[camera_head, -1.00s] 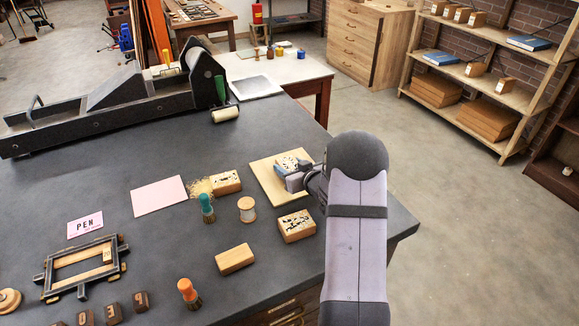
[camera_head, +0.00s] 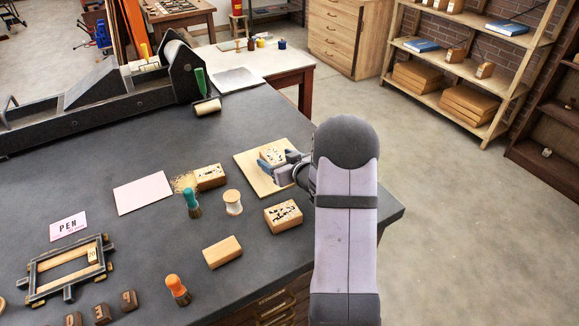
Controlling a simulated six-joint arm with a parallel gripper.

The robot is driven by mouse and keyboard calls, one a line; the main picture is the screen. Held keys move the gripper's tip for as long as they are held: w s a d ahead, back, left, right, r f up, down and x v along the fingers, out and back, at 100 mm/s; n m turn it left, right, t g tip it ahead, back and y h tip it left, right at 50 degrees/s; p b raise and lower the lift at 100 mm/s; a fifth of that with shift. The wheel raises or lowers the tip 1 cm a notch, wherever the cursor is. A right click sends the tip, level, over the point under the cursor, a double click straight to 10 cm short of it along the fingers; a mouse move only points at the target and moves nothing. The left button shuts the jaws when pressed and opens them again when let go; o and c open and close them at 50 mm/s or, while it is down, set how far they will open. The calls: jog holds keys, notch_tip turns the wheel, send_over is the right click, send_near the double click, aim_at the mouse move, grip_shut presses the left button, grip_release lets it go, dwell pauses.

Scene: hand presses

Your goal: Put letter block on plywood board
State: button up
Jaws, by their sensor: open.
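The plywood board (camera_head: 250,172) lies flat near the right side of the dark bench. A light wooden block with black marks (camera_head: 274,154) is on the board. My gripper (camera_head: 272,163) is open at the near side of this block, with its fingers low over the board. The fingers hide part of the block, and I cannot tell whether they touch it. Small dark letter blocks (camera_head: 129,299) stand at the front left of the bench, far from my gripper.
Similar marked blocks stand left of the board (camera_head: 210,177) and in front of it (camera_head: 282,216). A spool (camera_head: 233,202), a teal-handled brush (camera_head: 192,202), an orange-handled brush (camera_head: 177,290) and a plain block (camera_head: 222,252) stand nearby. The black press (camera_head: 100,105) fills the back left.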

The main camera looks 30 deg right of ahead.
jog(key=b+v, duration=0.1)
jog(key=v, duration=0.8)
jog(key=shift+s+r, duration=0.15)
jog(key=shift+s, duration=0.2)
